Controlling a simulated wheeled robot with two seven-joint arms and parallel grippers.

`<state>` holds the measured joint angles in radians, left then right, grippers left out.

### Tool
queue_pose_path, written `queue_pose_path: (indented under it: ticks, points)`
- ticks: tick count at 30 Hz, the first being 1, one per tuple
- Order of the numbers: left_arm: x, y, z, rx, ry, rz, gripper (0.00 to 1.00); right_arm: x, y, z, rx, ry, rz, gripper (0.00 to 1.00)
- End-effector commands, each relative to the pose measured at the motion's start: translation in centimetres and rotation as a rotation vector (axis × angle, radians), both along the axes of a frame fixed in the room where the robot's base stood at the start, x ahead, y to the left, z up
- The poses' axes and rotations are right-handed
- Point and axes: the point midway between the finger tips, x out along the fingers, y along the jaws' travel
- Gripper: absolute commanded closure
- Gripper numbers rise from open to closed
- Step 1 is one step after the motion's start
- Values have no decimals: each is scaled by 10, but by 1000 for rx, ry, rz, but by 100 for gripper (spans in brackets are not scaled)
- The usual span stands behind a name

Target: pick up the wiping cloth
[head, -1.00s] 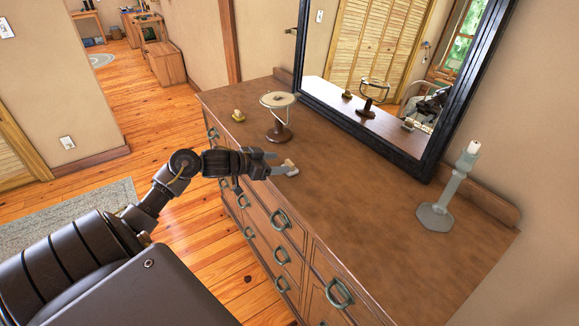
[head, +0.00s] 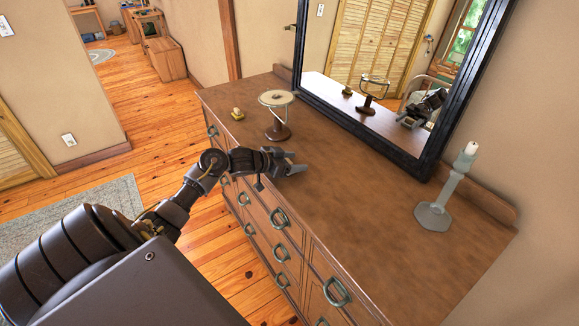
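My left gripper (head: 292,162) is low over the front part of the wooden dresser top (head: 350,215), close to its front edge. Its two dark fingers look spread apart, with a gap between them. The small pale item seen just ahead of the fingers earlier, which may be the wiping cloth, is now mostly or wholly hidden at the fingers. I cannot tell whether they touch it. My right gripper is not in view.
A round-topped stand (head: 278,115) and a small yellowish item (head: 238,114) are on the dresser's far left. A pale green candlestick (head: 447,192) stands at the right. A black-framed mirror (head: 437,145) rises along the back. The dresser top between gripper and candlestick is clear.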

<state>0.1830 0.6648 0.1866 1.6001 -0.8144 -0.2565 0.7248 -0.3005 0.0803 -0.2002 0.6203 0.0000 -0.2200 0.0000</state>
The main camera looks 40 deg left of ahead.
Motion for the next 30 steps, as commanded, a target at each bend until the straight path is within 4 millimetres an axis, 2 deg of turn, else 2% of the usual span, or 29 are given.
queue_pose_path:
  ticks: [1, 10, 17, 22, 26, 30]
  points:
    - [0, 0, 0, 0, 0, 0, 47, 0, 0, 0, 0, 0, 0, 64]
    - [2, -1, 0, 2, 2, 0, 86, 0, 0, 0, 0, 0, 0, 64]
    - [2, -4, 1, 3, 2, -1, 86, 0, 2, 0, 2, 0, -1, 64]
    - [3, -4, 9, 6, -1, -1, 86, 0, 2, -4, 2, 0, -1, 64]
    - [3, -3, 28, 8, -4, -2, 86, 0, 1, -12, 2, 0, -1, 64]
    - [-20, -7, 58, 11, -3, -4, 86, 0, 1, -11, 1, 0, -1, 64]
